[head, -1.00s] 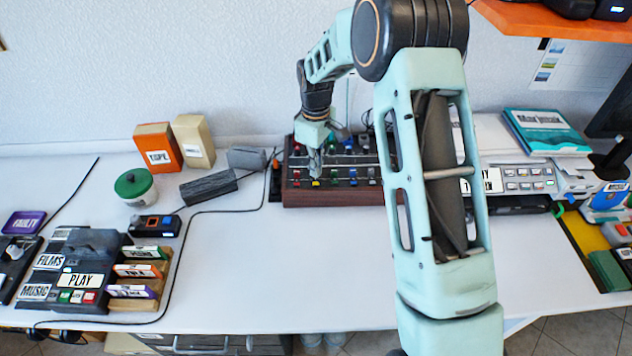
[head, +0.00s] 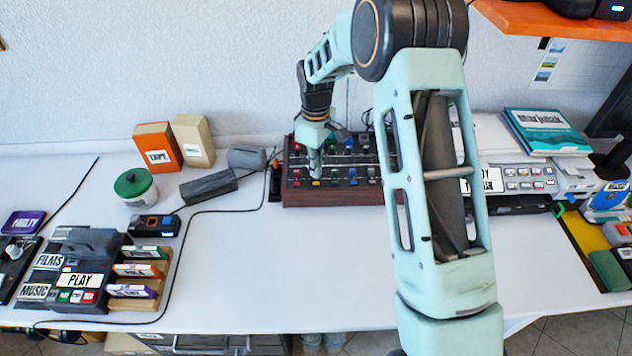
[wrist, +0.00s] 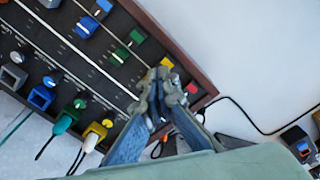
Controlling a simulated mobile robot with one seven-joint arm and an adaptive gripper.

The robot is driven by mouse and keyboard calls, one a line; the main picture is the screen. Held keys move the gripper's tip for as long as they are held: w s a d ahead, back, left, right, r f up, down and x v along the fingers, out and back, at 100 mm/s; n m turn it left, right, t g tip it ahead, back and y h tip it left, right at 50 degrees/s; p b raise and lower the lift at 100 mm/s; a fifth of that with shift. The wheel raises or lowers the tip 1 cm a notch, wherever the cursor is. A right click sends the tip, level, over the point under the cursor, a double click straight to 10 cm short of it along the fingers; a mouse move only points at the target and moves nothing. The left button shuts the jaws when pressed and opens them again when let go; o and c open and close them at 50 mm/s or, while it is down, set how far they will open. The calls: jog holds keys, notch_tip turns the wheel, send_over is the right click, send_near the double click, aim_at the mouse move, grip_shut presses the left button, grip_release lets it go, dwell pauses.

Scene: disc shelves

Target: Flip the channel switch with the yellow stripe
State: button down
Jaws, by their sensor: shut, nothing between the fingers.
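The dark control panel (head: 345,197) in a reddish-brown wooden frame stands against the wall side of the table. It carries rows of coloured switches. The yellow-marked switch (head: 316,183) is in its front row, between a red one (head: 295,183) and a green one (head: 334,181). My gripper (head: 314,174) is shut and empty, pointing down just behind the yellow switch. I cannot tell whether it touches it.
Several cable plugs, one yellow (wrist: 97,130), line the panel's back. A black cable (head: 225,210) runs left of the panel. A dark grey block (head: 208,187) and a labelled player (head: 75,262) stand at left. The table in front of the panel is clear.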

aim_at(316, 179)
jog(key=shift+f+b, duration=0.3)
jog(key=shift+f, duration=0.2)
notch_tip(316, 179, up, 7)
jog(key=p, duration=0.4)
dwell(0.6)
dwell(0.3)
